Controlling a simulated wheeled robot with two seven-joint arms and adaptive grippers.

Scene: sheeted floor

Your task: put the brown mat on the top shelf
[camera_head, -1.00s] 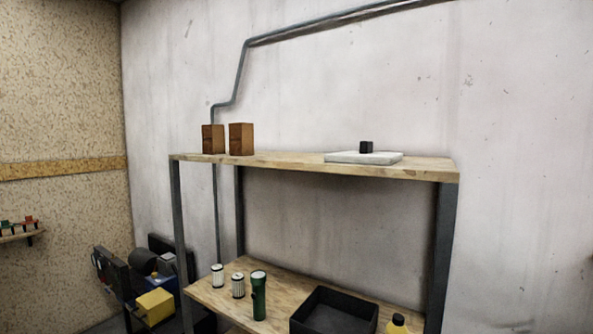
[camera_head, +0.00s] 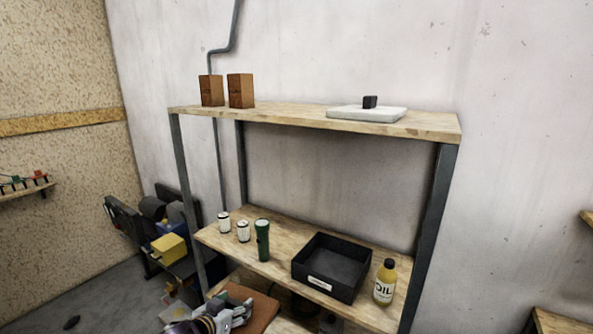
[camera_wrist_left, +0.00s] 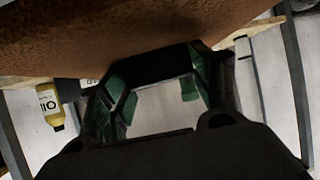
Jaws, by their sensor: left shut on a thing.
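The brown mat (camera_head: 258,304) is a flat brown slab at the bottom of the head view, in front of the shelf unit and below its middle board. My left gripper (camera_head: 222,318) is shut on its edge. In the left wrist view the mat (camera_wrist_left: 120,32) fills the top, and the gripper's fingers (camera_wrist_left: 155,85) reach up to it. The top shelf (camera_head: 290,115) is a wooden board well above the mat, with a wide bare stretch in its middle. My right gripper is not in view.
Two brown blocks (camera_head: 240,91) stand at the top shelf's left end. The middle board holds a black bin (camera_head: 330,268), an oil bottle (camera_head: 385,282), a green flashlight (camera_head: 262,240) and two white cans.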

